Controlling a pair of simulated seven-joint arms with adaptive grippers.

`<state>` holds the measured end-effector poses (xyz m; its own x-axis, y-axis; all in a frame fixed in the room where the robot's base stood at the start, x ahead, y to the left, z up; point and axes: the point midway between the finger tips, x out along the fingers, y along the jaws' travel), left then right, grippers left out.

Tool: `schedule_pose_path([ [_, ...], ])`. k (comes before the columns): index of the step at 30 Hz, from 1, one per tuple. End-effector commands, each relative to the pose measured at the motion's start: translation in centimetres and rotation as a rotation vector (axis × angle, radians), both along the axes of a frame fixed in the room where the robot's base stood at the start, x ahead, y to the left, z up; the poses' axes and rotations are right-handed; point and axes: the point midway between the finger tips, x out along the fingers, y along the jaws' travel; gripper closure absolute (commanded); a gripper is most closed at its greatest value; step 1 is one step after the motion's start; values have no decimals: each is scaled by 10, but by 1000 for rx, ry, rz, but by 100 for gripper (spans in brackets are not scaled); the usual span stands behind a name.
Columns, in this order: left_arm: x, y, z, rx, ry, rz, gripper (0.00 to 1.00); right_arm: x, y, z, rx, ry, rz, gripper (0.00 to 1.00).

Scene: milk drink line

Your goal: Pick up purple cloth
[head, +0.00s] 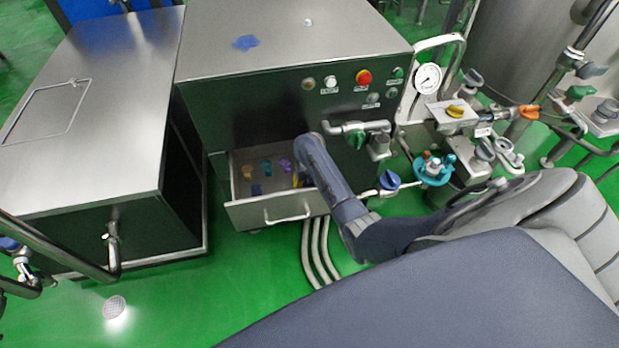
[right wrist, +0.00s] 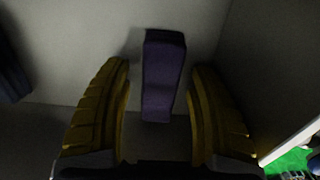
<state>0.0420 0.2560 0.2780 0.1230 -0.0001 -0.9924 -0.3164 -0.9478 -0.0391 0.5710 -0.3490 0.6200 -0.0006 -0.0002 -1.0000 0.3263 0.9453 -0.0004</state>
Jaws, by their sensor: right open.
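In the right wrist view, a dark purple, long rectangular piece (right wrist: 164,75) lies between the two yellow fingers of my open right gripper (right wrist: 157,68). Gaps show on both sides, so the fingers are not closed on it. I cannot tell if it is folded cloth. In the head view, my right arm reaches into the open drawer (head: 272,212), and a bit of my yellow right gripper (head: 296,180) shows there. A small purple crumpled item (head: 285,165) lies near the drawer's back. The piece between the fingers is hidden in the head view. My left gripper is out of view.
The drawer also holds an orange item (head: 247,171), a teal item (head: 266,167) and a dark blue piece (head: 256,189). Drawer walls stand close around the gripper. A blue cloth-like item (head: 246,42) lies on the cabinet top (head: 340,40). Valves and a gauge (head: 428,78) stand right.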

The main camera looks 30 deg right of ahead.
Motion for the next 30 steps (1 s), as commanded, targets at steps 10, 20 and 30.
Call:
schedule_pose_path([
  [10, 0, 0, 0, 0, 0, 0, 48, 0, 0, 0, 0, -1, 0, 51],
  [20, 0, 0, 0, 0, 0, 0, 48, 0, 0, 0, 0, 0, -1, 89],
  [30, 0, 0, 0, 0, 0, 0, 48, 0, 0, 0, 0, 0, -1, 97],
])
